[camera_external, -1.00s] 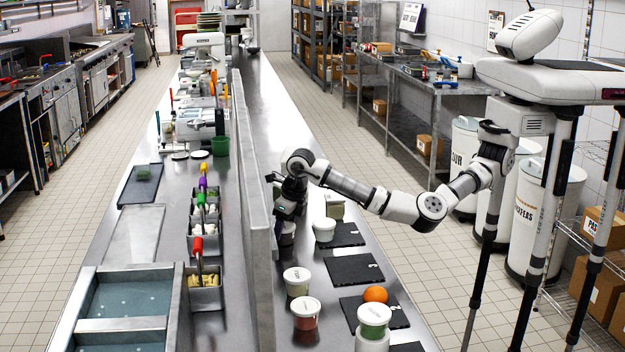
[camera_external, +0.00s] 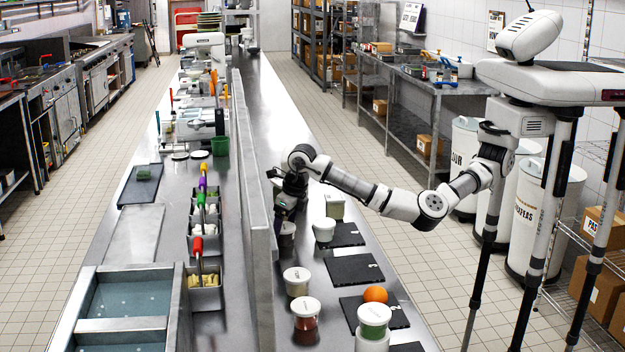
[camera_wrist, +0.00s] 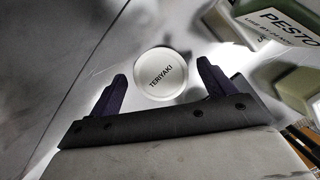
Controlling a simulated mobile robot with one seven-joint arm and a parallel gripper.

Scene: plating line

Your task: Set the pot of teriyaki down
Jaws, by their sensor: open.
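The teriyaki pot (camera_wrist: 161,74) shows its round white lid, lettered TERIYAKI, in the wrist view. In the external view the pot (camera_external: 287,235) stands upright on the steel counter beside the low partition, dark below its lid. My gripper (camera_wrist: 161,70) is open, with one dark finger on each side of the lid and visible gaps between. In the external view my gripper (camera_external: 281,215) is just above the pot and partly covers it. The fingers do not appear to touch the pot.
A green-filled pesto container (camera_wrist: 268,24) is close at the right; a white tub (camera_external: 324,231) stands nearby. Dark boards (camera_external: 354,269), several lidded pots and an orange (camera_external: 375,294) lie nearer the camera. The partition (camera_external: 254,210) is close at the left.

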